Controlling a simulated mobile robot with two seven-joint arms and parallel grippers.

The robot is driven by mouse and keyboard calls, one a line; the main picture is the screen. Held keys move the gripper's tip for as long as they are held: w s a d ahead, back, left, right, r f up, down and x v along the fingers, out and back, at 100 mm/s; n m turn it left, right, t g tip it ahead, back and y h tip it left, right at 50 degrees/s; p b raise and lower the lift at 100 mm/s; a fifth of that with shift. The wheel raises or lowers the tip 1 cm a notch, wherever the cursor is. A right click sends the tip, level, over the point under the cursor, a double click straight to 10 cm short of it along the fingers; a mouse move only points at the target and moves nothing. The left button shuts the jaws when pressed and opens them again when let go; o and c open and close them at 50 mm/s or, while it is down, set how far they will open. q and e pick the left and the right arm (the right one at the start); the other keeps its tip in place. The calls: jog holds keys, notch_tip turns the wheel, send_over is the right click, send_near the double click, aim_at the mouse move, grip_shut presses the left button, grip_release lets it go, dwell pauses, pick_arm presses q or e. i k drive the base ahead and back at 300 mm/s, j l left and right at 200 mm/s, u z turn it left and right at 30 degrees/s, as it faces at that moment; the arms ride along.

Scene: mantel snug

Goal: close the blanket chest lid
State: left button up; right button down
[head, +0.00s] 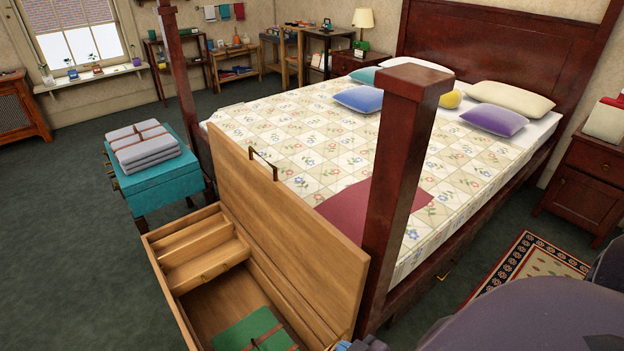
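The wooden blanket chest (162,264) stands at the foot of the bed, low in the head view. Its lid (290,222) is open and stands up on the bed side of the chest, with a dark handle (263,163) at its upper edge. Inside are a stepped wooden tray (205,255) at the far end and a green folded item with a strap (255,332) on the floor of the chest. The near end of the chest is cut off by the bottom edge.
A dark red bedpost (398,190) rises close beside the lid. The bed (335,140) lies behind it. A teal case (158,178) bearing folded grey blankets (140,147) stands near the chest's far end. Green carpet (70,260) is clear to the left. A patterned rug (535,262) lies right.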

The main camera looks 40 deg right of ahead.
aim_at(329, 270)
jog(key=l, duration=0.8)
jog(key=i+l, duration=0.1)
jog(key=l, duration=0.7)
jog(key=j, duration=0.25)
